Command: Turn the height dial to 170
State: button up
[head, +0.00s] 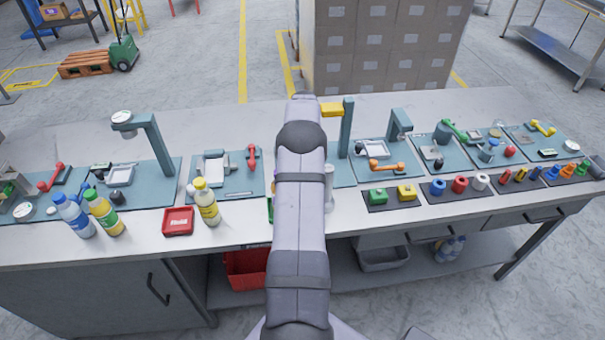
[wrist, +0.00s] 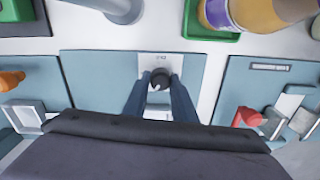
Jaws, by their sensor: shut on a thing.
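The height dial is a small round black knob (wrist: 160,76) on a pale plate (wrist: 147,63) in the middle of the wrist view. A small printed number sits just above it, too small to read surely; it looks like 142. My gripper (wrist: 161,83) has its two blue-grey fingers on either side of the knob and is shut on it. In the head view my arm (head: 300,190) covers the dial and my gripper. Part of the dial's blue-grey station board (wrist: 95,75) shows in the wrist view.
A post (head: 346,130) with a yellow piece (head: 331,109) stands beside my arm. In the wrist view, a red handle (wrist: 246,117) is at right and an orange handle (wrist: 11,81) at left. A green tray (wrist: 190,22) with bottles and a grey cylinder (wrist: 120,8) lie at the top.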

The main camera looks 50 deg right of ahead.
jog(key=n, duration=0.6)
jog(key=shift+w+b, duration=0.1)
jog(key=shift+b, duration=0.25)
jog(key=shift+n, duration=0.3)
jog(key=o, duration=1)
jog(key=shift+o, duration=0.2)
notch_tip(320, 180, up, 7)
jog(key=shift+f+b, duration=0.1)
jog(key=shift+b, duration=0.95)
jog(key=shift+r, duration=0.3)
